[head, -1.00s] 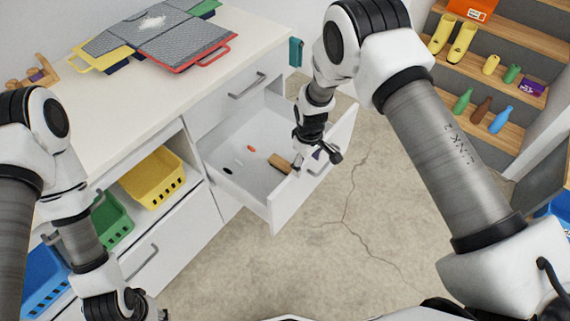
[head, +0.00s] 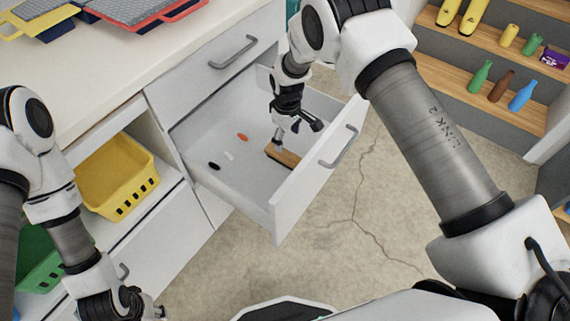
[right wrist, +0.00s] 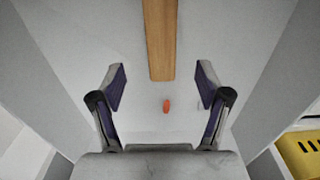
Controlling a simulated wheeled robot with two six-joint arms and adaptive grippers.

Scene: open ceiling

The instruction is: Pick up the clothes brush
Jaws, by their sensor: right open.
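The clothes brush (head: 284,156), with a brown wooden back, lies in the open white drawer (head: 222,178), close to its front panel. In the right wrist view the brush (right wrist: 160,38) shows as a long wooden bar running up out of the picture. My right gripper (head: 287,140) is inside the drawer space, above the brush. In the right wrist view its open fingers (right wrist: 161,88) stand apart, one on each side of the line of the brush's near end, with nothing between them. My left gripper (head: 150,308) is at the bottom left, only partly in view.
An orange item (head: 243,137), a white item (head: 229,155) and a black item (head: 214,166) lie in the drawer, left of the brush. The drawer's front panel (head: 310,185) and side walls surround the gripper. A yellow basket (head: 120,178) sits in the cabinet at left.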

